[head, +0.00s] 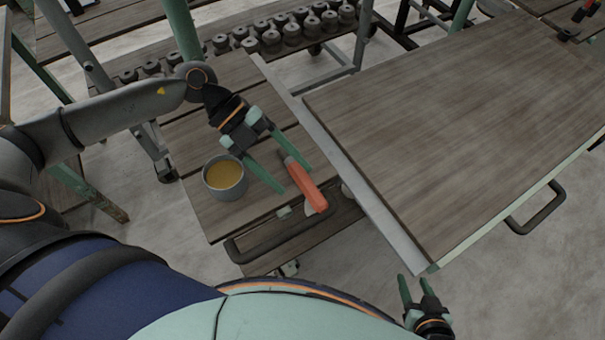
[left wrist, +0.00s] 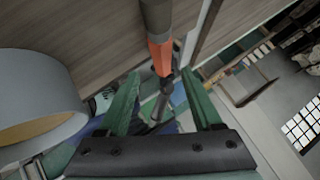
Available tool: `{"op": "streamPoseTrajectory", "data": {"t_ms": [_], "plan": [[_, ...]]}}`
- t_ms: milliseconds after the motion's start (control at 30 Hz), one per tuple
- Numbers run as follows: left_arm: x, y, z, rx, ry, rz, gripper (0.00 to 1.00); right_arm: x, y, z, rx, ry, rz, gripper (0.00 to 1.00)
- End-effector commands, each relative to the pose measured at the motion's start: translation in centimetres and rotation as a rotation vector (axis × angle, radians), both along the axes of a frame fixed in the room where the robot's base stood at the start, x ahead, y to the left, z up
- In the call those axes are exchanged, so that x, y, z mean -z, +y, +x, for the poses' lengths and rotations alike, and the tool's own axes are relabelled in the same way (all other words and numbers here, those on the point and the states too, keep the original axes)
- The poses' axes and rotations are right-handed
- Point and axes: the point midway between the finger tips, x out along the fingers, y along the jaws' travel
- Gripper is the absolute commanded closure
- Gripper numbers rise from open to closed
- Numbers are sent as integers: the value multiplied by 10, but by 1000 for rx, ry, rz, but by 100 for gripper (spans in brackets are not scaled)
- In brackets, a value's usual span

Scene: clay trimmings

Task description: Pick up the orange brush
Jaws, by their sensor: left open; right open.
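The orange brush (head: 308,190) lies on the low wooden cart beside a grey cup, its orange part toward me and its grey end pointing away. My left gripper (head: 297,180) is open above the cart, with its green fingers pointing down toward the brush. In the left wrist view the brush (left wrist: 161,54) shows between the two spread fingers (left wrist: 160,74), with a gap on either side. Whether the fingers reach down to its height, I cannot tell. My right gripper (head: 413,280) is open and empty at the lower right, far from the brush.
The grey cup (head: 241,187) with yellow-brown contents stands just left of the brush and also shows in the left wrist view (left wrist: 36,75). A larger wooden tabletop (head: 450,120) with a metal edge is to the right. A dark handle (head: 290,238) is at the cart's near side.

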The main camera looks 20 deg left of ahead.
Motion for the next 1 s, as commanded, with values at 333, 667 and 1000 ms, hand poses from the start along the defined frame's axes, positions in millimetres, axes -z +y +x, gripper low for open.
{"op": "streamPoseTrajectory", "data": {"t_ms": [333, 667, 1000], "plan": [[19, -41, -12, 3, 2, -2, 34, -10, 0, 0, 0, 0, 0, 48], [24, -45, -12, 1, 1, 0, 35, -11, 0, 1, -1, -3, 0, 48], [24, -45, -12, 1, 0, 1, 73, -11, 0, 2, -1, -3, 0, 48]]}}
